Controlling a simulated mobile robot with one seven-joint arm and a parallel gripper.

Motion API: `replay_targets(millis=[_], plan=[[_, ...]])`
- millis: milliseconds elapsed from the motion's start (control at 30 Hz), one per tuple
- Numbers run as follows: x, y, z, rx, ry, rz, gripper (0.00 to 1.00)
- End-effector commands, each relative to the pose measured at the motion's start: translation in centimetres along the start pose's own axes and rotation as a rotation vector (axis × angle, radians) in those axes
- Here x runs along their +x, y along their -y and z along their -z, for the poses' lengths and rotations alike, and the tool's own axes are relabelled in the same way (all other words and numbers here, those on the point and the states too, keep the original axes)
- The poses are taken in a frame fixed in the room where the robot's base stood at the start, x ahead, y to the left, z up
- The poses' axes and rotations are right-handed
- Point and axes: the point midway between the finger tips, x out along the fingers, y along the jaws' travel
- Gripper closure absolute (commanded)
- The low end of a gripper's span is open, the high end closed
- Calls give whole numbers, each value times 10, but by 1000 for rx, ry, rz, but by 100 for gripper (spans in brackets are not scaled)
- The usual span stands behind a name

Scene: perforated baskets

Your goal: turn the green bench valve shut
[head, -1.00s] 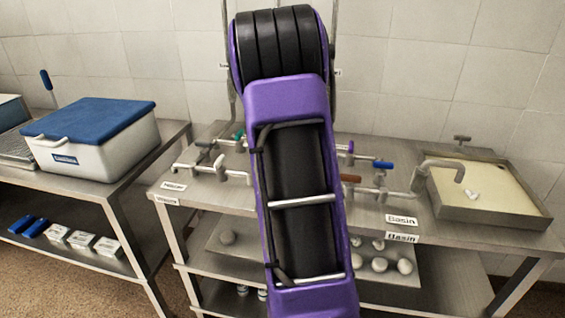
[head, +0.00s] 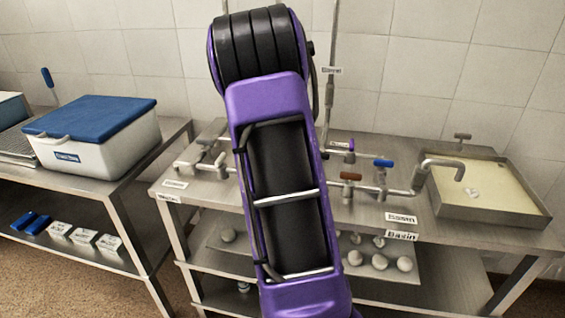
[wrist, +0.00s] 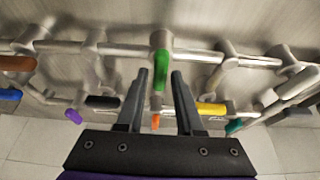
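The green valve handle (wrist: 161,70) shows in the wrist view, upright in the picture against a grey pipe that runs left to right. My gripper (wrist: 158,78) is open, one finger on each side of the handle's lower end. I see gaps between handle and fingers, and cannot tell how far the tips are from it in depth. In the head view my purple arm covers the middle of the bench, so the green handle and my gripper are hidden there.
Close by in the wrist view are a black handle (wrist: 103,102), an orange one (wrist: 156,121), a yellow one (wrist: 211,109) and a teal one (wrist: 234,126). In the head view, brown (head: 350,176) and blue (head: 383,163) handles stand left of the basin (head: 490,212).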

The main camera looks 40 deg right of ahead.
Motion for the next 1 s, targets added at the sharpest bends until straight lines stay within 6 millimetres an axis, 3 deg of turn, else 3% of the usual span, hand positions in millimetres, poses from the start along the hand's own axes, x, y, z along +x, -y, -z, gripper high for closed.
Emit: replay_targets(millis=[67,467,667,1000], plan=[[0,0,0,0,0,0,49],[-8,0,0,-2,-1,1,49],[-45,1,1,-2,-4,4,49],[-128,1,1,-2,-4,3,49]])
